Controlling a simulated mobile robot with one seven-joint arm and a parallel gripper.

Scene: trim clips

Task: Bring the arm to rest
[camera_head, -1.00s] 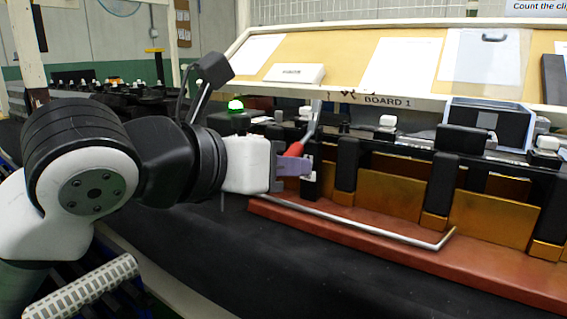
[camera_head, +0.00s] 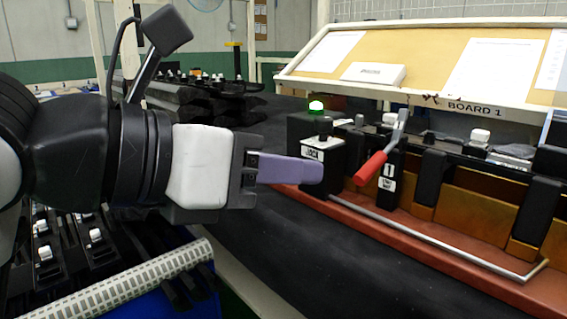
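My gripper (camera_head: 290,168) points right from the arm at the left, with a purple finger seen side-on. Only one finger outline shows, so the gap between the fingers is hidden. A lever with a red handle (camera_head: 370,169) slants down to the left at the board, beside a label marked 1. The purple fingertip is left of the red handle, with a visible gap between them in the picture. Nothing is seen held.
A black box marked LOCK (camera_head: 320,155) stands behind the fingertip, with a lit green lamp (camera_head: 316,107) nearby. A bent metal rod (camera_head: 430,238) runs along the red base. A dark mat (camera_head: 340,265) lies clear in front. Black clip parts (camera_head: 195,95) stand behind.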

